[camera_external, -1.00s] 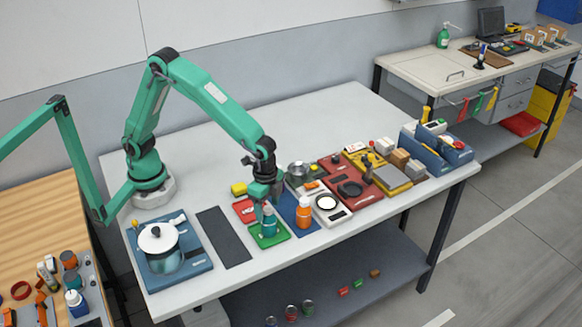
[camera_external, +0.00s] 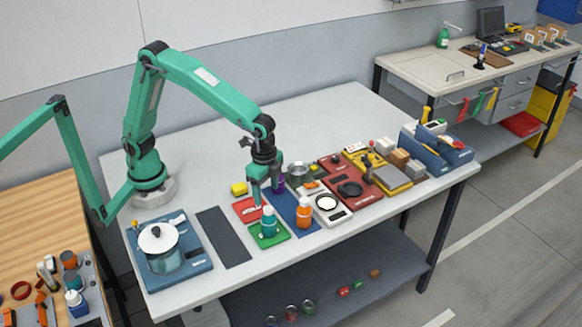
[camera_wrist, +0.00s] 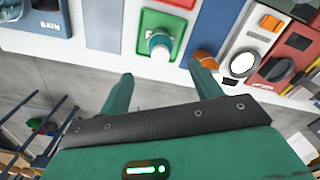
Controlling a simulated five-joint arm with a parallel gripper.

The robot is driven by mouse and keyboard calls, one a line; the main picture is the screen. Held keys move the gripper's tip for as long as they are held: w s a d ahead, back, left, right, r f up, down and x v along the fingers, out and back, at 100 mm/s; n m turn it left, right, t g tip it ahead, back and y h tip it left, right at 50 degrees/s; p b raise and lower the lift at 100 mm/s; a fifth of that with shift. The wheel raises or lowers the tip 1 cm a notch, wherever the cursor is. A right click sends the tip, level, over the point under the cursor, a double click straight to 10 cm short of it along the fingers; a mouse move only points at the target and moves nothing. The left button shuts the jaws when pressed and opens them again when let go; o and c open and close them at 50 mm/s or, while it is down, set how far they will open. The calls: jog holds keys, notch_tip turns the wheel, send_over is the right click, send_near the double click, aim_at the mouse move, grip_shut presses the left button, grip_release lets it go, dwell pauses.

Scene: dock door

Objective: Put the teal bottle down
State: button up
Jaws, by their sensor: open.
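The teal bottle (camera_external: 268,222) stands upright on the green mat (camera_external: 283,235) near the table's front edge. In the wrist view the bottle (camera_wrist: 160,45) shows its white cap, with the green mat (camera_wrist: 148,22) under it. My gripper (camera_external: 265,190) is open and empty, above and slightly behind the bottle, clear of it. In the wrist view the bottle lies beyond and between the two spread fingertips of my gripper (camera_wrist: 160,80).
An orange bottle (camera_external: 304,213) stands close to the right on a blue mat (camera_external: 284,203). A red mat (camera_external: 246,211) lies behind the green one. A pot (camera_external: 160,245) sits at the left. The back of the table is free.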

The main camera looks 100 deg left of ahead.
jog(key=shift+s+a+r, duration=0.15)
jog(key=shift+s+r, duration=0.15)
jog(key=shift+r, duration=0.15)
jog(key=s+a+r+n+t, duration=0.1)
jog(key=s+a+r, duration=0.1)
jog(key=s, duration=0.5)
jog(key=s+a+r+n+t, duration=0.1)
jog(key=s+a+r+t, duration=0.1)
jog(key=s, duration=0.5)
jog(key=s+a+r+n+t, duration=0.1)
jog(key=s+r, duration=0.3)
jog(key=s, duration=0.4)
jog(key=shift+a+r+n+t, duration=0.15)
jog(key=shift+a+n+t, duration=0.15)
jog(key=shift+a+t, duration=0.5)
